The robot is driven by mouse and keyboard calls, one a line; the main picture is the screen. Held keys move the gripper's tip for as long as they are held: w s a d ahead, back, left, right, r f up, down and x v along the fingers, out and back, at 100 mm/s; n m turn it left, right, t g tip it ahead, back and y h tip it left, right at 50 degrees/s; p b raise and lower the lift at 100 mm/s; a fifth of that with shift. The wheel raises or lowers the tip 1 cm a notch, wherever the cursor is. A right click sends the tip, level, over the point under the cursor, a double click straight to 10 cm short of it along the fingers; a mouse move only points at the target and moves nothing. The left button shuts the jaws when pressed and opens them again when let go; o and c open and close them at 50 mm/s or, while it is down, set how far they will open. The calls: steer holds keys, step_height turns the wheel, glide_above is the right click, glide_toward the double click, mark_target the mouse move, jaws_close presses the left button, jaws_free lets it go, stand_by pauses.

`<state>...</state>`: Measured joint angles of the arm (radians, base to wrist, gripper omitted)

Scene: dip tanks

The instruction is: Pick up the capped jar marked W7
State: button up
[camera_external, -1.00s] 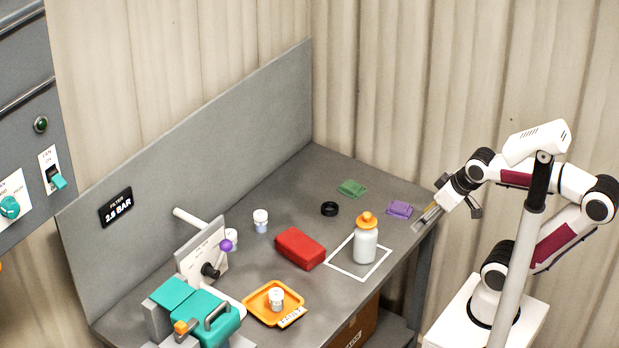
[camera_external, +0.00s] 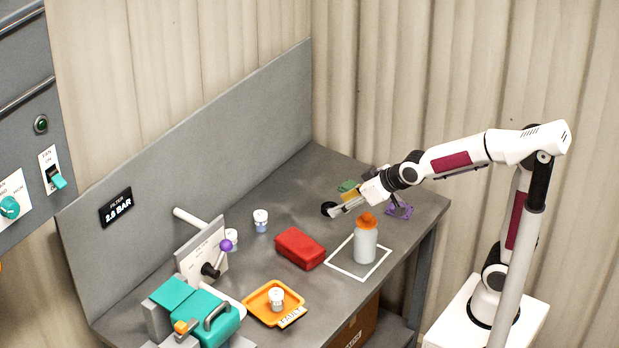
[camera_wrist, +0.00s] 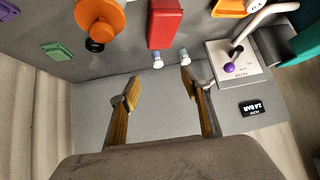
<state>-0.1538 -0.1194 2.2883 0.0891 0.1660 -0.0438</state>
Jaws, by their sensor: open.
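Three small jars with white caps are in the external view: one standing alone near the back wall (camera_external: 261,221), one beside the lever panel (camera_external: 231,237), and one on the orange tray (camera_external: 276,298). Their marks are too small to read, so I cannot tell which is W7. In the wrist view, two jars show past my fingers, one (camera_wrist: 157,61) left of the other (camera_wrist: 185,58); the tray jar (camera_wrist: 255,5) is at the top edge. My gripper (camera_external: 340,208) is open and empty, above the table behind the white bottle and apart from every jar.
The orange-capped white bottle (camera_external: 365,243) stands in a white outline near my gripper. A red block (camera_external: 300,248) lies between it and the jars. The lever panel (camera_external: 203,250) stands at left.

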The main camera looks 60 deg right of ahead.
steer(key=w+a+f+t, duration=0.1)
steer(key=w+a+f, duration=0.2)
steer(key=w, duration=0.3)
steer(key=w+a+f+t, duration=0.1)
steer(key=w+a+f, duration=0.2)
steer(key=w, duration=0.3)
steer(key=t+y, duration=0.1)
steer(key=t, duration=0.1)
glide_toward(231, 240)
steer(key=shift+s+d+f+n, duration=0.15)
steer(key=shift+d+f+n, duration=0.35)
steer(key=shift+d, duration=0.35)
steer(key=shift+f, duration=0.1)
steer(key=shift+x, duration=3.35)
steer(key=shift+x, duration=2.6)
steer(key=c, duration=1.2)
